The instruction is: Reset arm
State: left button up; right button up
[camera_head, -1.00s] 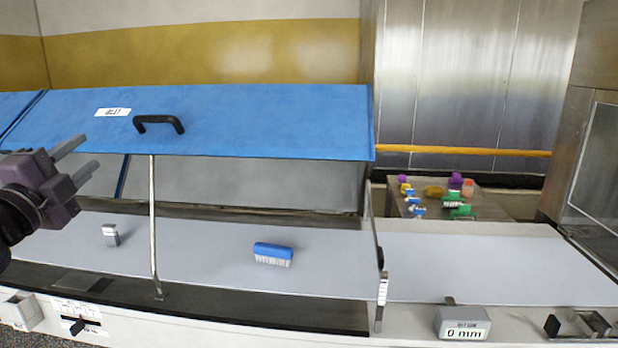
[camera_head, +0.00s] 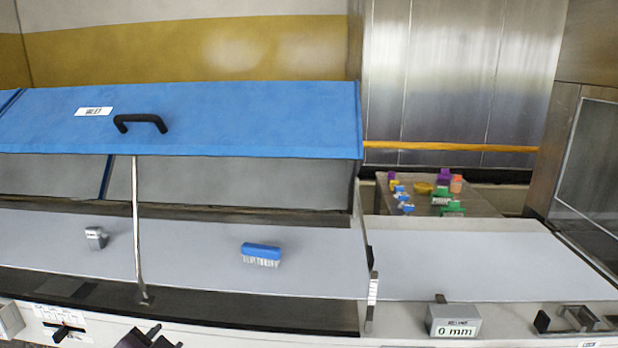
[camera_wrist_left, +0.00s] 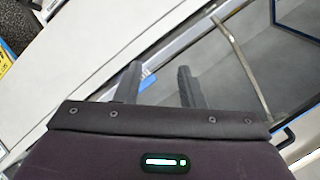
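My left gripper (camera_head: 158,338) shows only in part at the bottom edge of the head view, low in front of the machine. In the left wrist view its two fingers (camera_wrist_left: 158,85) stand apart with a gap between them, and nothing is held. My right gripper is in neither view.
The blue lid (camera_head: 230,120) is raised on a metal strut (camera_head: 137,220). A blue brush (camera_head: 262,254) and a small grey block (camera_head: 96,238) lie on the pale belt (camera_head: 190,250). A gap display (camera_head: 454,321) reads 0 mm. A side table (camera_head: 470,207) holds several coloured items.

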pick_arm(q)
jog(key=s+d+f+n+g+h, duration=0.1)
jog(key=s+d+f+n+g, duration=0.3)
jog(key=s+f, duration=0.5)
jog(key=s+d+f+n+g+h, duration=0.1)
jog(key=s+d+f+n+g, duration=0.15)
jog(key=s+f+g, duration=0.6)
jog(key=s+f+m+t, duration=0.1)
jog(key=s+f, duration=0.1)
jog(key=f, duration=1.2)
jog(key=s+f+t, duration=0.1)
jog(key=s+f, duration=0.1)
jog(key=f, duration=1.2)
jog(key=s+a+f+g, duration=0.1)
jog(key=s+f, duration=0.7)
jog(key=s, duration=0.1)
jog(key=s+a+f, duration=0.2)
jog(key=s+f, duration=0.7)
jog(key=s, duration=0.1)
jog(key=shift+s+a+g, duration=0.25)
jog(key=shift+s+g, duration=0.05)
jog(key=shift+g, duration=0.05)
